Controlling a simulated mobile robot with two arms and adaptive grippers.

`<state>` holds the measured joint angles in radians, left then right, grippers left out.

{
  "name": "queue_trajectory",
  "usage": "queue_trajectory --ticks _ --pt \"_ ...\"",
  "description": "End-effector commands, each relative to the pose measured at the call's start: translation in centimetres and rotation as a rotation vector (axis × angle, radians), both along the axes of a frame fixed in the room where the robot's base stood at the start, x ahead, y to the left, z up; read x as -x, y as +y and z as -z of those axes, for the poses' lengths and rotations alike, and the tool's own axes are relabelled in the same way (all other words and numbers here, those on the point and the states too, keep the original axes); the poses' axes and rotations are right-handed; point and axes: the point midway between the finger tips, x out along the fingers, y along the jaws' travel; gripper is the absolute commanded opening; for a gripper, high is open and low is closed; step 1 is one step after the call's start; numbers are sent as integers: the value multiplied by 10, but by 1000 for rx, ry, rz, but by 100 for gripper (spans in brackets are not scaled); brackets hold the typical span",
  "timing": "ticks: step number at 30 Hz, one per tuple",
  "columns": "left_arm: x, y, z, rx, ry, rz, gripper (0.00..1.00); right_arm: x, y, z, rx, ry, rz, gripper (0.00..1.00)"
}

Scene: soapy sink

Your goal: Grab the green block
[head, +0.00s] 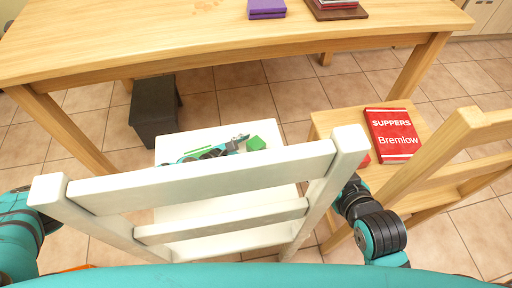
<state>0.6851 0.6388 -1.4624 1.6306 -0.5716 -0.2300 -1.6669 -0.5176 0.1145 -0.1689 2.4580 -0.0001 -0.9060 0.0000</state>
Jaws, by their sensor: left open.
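The green block (256,143) lies on the seat of the white chair (215,132), near its far right corner. My left gripper (241,140) is over the seat, just left of the block, with its open fingers pointing towards it. The block does not appear to be held; whether a fingertip touches it I cannot tell. The white chair back hides much of my left arm. My right arm shows at the right of the white chair, but its gripper cannot be made out.
The white chair's back (205,178) stands between me and the seat. A wooden chair (436,172) at the right bears a red book (392,134). A dark bin (155,112) stands on the floor. The wooden table (150,45) behind bears a purple item (266,8).

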Motion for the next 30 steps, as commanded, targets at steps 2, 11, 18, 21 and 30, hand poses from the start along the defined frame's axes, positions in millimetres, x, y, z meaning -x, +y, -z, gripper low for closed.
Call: queue_trajectory --ticks 2,11,18,21,30 --pt "-2 -1 1 -1 -1 -1 70 -2 1 -3 -4 -18 -1 66" --pt "-2 -2 0 0 0 -1 61 -3 1 -4 -6 -22 -2 66" --pt "-2 -1 1 0 0 -1 30 -3 1 -3 -5 -20 -1 66" --pt "-2 -1 1 0 0 -1 17 -2 1 -3 -5 -19 -1 66" --pt "-2 -1 0 0 -1 -1 10 -2 1 -3 -4 -18 -1 66"
